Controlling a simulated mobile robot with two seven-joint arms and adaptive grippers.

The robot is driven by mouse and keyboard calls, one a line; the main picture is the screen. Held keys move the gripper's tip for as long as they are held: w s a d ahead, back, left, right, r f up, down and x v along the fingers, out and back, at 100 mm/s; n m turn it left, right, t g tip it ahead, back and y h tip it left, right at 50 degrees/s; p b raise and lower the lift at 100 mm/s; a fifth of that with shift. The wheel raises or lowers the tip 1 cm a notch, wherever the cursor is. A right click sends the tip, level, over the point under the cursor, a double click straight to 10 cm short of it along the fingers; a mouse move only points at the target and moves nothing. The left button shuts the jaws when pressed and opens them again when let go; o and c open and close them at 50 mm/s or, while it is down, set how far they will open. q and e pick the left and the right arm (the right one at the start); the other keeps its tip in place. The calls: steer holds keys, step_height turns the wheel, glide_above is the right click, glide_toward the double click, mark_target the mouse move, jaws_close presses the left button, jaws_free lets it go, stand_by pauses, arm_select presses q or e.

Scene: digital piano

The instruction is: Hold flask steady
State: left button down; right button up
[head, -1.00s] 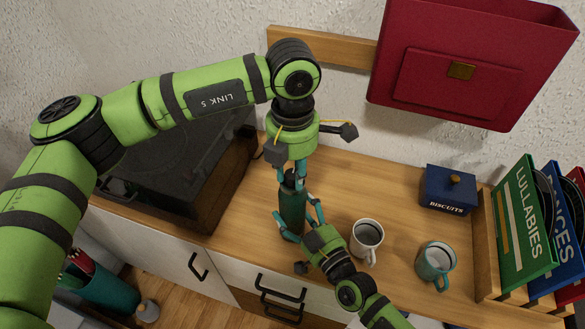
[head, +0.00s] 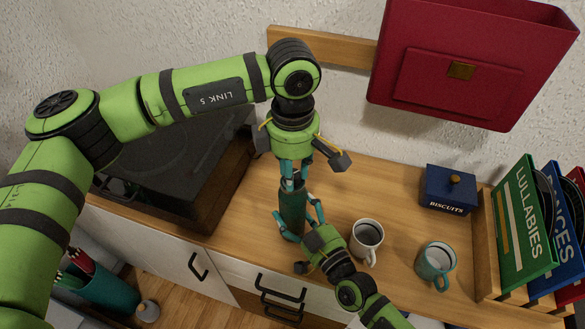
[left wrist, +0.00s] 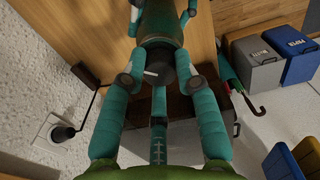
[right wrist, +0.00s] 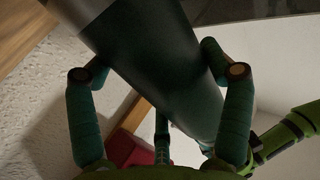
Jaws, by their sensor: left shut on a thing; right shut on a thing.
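The dark green flask (head: 292,203) stands upright on the wooden cabinet top in the head view. My left gripper (head: 291,178) comes down from above, its teal fingers shut around the flask's dark cap (left wrist: 157,58), which shows best in the left wrist view. My right gripper (head: 297,215) reaches in from the lower right and is shut on the flask's body. In the right wrist view the flask (right wrist: 160,60) runs between the teal fingers. The grippers partly hide the flask in the head view.
A white mug (head: 367,238) and a teal mug (head: 435,262) stand right of my right gripper. A dark record player (head: 175,160) is to the left. A blue biscuit box (head: 446,195) and a record rack (head: 484,250) are to the right. A red bag (head: 470,65) hangs above.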

arm_select(q)
steer(key=shift+f+m, duration=0.1)
steer(key=shift+m, duration=0.2)
steer(key=c, duration=0.9)
jaws_free()
step_height(320, 180, up, 12)
